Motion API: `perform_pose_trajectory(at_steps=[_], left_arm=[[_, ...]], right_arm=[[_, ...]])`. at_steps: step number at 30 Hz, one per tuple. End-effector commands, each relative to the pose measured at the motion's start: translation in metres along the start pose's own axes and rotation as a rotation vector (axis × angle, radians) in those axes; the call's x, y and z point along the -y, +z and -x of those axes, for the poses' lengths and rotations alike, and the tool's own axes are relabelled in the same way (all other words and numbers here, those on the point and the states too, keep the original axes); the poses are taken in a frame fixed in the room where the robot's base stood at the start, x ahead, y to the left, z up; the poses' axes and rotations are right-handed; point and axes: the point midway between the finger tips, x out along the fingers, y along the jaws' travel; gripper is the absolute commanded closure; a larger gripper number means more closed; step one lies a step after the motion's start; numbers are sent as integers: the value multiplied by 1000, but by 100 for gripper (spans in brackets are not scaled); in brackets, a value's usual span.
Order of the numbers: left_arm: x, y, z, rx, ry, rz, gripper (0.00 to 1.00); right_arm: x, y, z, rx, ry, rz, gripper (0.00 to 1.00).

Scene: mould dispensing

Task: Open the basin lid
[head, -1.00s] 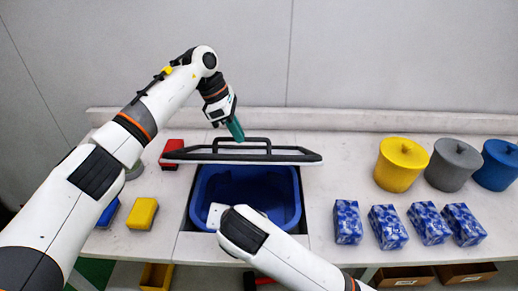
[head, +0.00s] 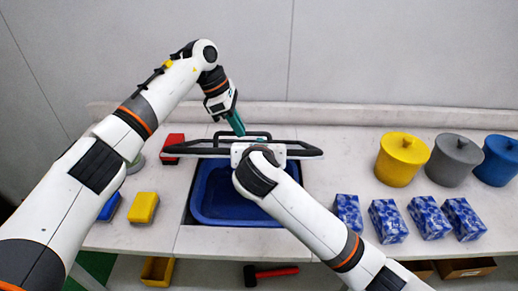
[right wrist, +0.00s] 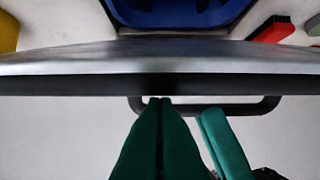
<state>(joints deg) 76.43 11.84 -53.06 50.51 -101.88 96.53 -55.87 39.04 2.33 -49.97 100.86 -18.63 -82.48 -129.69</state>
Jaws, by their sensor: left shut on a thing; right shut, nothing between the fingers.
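The basin lid (head: 305,150) is a grey panel with a dark rim and a dark bar handle (head: 262,134), raised at the back of the blue basin (head: 207,205) and seen nearly edge-on. The basin's opening shows below it. My left gripper (head: 238,128) is shut at the handle, which it appears to hold. My right wrist covers the middle of the lid in the head view, hiding its fingertips. In the right wrist view my right gripper (right wrist: 157,105) is shut and empty close by the lid and handle, with the left gripper's green fingers (right wrist: 225,145) beside it.
Yellow (head: 401,162), grey (head: 453,165) and blue pots stand at the right behind several blue patterned boxes (head: 388,222). Yellow (head: 143,208) and red (head: 172,148) blocks lie left of the basin. A red-handled hammer (head: 275,271) lies below the table.

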Motion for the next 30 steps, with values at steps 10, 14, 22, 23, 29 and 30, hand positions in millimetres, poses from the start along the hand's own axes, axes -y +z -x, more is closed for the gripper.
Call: perform_pose_trajectory(at_steps=[10, 14, 22, 23, 29, 30], left_arm=[[2, 4, -3, 6, -6, 7, 100], [2, 4, -3, 6, -6, 7, 100], [2, 4, -4, 5, -6, 7, 100], [2, 4, -4, 6, -6, 7, 100], [2, 4, -3, 6, -6, 7, 83], [2, 4, -3, 6, -6, 7, 76]], right_arm=[[0, 0, -7, 0, -1, -1, 100], [0, -1, -7, -1, 0, -1, 100], [0, -22, -14, 0, 0, 0, 100], [0, -22, -14, 0, -1, -1, 100], [0, -21, -14, 0, -1, -1, 100], [0, -21, -14, 0, 0, -1, 100]])
